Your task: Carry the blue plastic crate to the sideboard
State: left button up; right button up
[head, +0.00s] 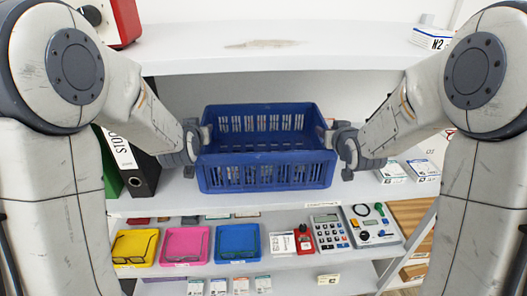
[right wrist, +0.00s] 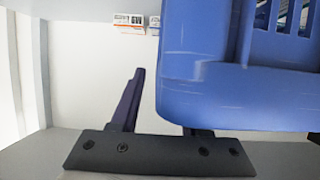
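The blue plastic crate (head: 265,172) has slotted walls and looks empty. It is upright at the middle shelf of a white unit, between my two grippers. I cannot tell whether its base touches the shelf. My left gripper (head: 192,147) is at the crate's left side, its fingers spread apart. My right gripper (head: 345,150) is at the crate's right side, its fingers also apart. In the right wrist view, one dark finger of the right gripper (right wrist: 160,105) stands clear of the crate (right wrist: 205,85). The other finger is mostly hidden behind the crate. No sideboard can be made out for certain.
Black and green binders (head: 138,172) stand left of the crate, and small white boxes (head: 392,172) lie right of it. The shelf below (head: 190,270) holds yellow, pink and blue trays, a calculator (head: 328,230) and devices. The top board (head: 310,55) is mostly bare, with a red device (head: 122,20) at left.

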pick_arm(q)
grip_shut()
pick_arm(e)
grip_shut()
dwell(0.9)
pick_arm(q)
jog(key=shift+r, duration=0.1)
pick_arm(e)
jog(key=shift+r, duration=0.1)
